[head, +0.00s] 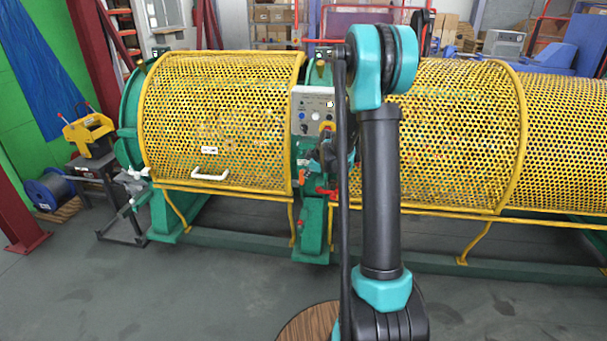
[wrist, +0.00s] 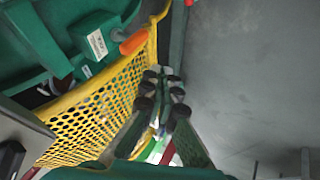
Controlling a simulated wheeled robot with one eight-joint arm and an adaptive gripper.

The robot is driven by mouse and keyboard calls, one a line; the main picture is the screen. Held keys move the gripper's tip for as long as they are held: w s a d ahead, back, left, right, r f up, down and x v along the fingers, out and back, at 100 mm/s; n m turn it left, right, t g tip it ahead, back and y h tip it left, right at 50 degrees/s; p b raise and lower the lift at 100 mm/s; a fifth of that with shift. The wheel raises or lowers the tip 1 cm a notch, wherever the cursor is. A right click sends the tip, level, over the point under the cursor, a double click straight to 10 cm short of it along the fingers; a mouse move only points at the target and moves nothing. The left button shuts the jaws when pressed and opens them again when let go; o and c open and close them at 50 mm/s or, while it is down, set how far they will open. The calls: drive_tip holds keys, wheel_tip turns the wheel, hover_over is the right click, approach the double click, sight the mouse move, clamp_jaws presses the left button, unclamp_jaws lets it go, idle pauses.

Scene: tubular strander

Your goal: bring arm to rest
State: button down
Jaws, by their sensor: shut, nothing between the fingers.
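My gripper (wrist: 163,82) shows in the wrist view, its dark-padded fingers drawn together with nothing held between them. It is close to the yellow perforated guard (wrist: 88,118), which lies to its left in that view; I cannot tell the exact gap. In the head view my arm (head: 381,190) stands upright in front of the strander's yellow mesh guard (head: 455,130).
A control panel (head: 311,103) with knobs stands between the guard sections. A white handle (head: 210,175) is on the closed left guard (head: 220,110). A round wooden top (head: 305,325) is at the bottom edge. Grey floor (head: 200,290) is open in front of the machine.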

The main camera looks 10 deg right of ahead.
drive_tip(key=s+r+m+g+h, duration=0.1)
drive_tip(key=s+r+m, duration=0.15)
drive_tip(key=s, duration=0.65)
drive_tip(key=s+r+m, duration=0.2)
drive_tip(key=s+m, duration=0.2)
drive_tip(key=s, duration=0.6)
drive_tip(key=s+f+m+g, duration=0.1)
drive_tip(key=s+f+m, duration=0.1)
drive_tip(key=s, duration=0.8)
drive_tip(key=s+d+f+m+h, duration=0.1)
drive_tip(key=s+m, duration=0.3)
drive_tip(key=s, duration=0.7)
drive_tip(key=shift+s+d+f+m+g+h, duration=0.2)
drive_tip(key=shift+d+f+m+g+h, duration=0.15)
drive_tip(key=shift+f, duration=0.35)
